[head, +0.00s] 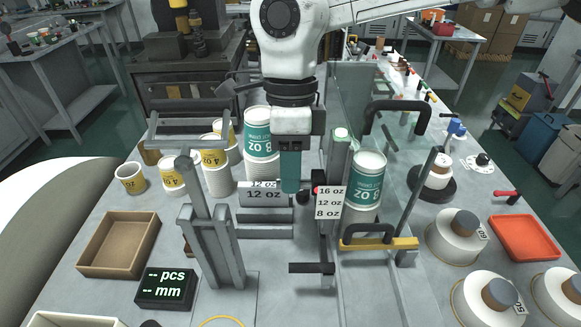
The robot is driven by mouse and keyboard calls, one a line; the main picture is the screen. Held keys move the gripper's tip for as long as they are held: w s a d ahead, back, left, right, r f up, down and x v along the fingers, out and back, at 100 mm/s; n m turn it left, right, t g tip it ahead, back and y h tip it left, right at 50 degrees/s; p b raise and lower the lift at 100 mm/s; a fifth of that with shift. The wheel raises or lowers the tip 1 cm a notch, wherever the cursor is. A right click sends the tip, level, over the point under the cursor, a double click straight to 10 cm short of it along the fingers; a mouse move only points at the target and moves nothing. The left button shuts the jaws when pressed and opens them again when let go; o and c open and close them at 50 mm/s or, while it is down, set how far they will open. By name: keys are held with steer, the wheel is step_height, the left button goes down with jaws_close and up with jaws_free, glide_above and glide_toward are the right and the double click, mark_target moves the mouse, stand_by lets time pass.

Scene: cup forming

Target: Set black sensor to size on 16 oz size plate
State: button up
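The white size plate (331,203) stands near the middle, with lines reading 16 oz, 12 oz and 8 oz from top to bottom. A small black part (303,197), which looks like the sensor, is at the plate's left side, on a dark upright post. A red dot shows at the plate's left edge, level with the 16 oz line. My gripper (291,188) hangs from above with its teal fingers pointing down, just above and left of the black part. The fingers overlap in this view, so their gap is hidden. Whether they touch the black part is unclear.
A 12 oz plate (263,194) is to the left. Stacks of paper cups (218,165) stand behind it, and another stack (367,180) stands right of the post. A clear panel (365,95) and black handle (398,108) are close on the right. A display (165,288) shows dashes.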

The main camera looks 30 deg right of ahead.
steer(key=shift+o, duration=1.3)
step_height(320, 180, up, 11)
steer(key=w+d, duration=0.1)
steer(key=shift+w+f+b, duration=0.2)
steer(key=shift+w+b, duration=0.15)
steer(key=shift+d, duration=0.1)
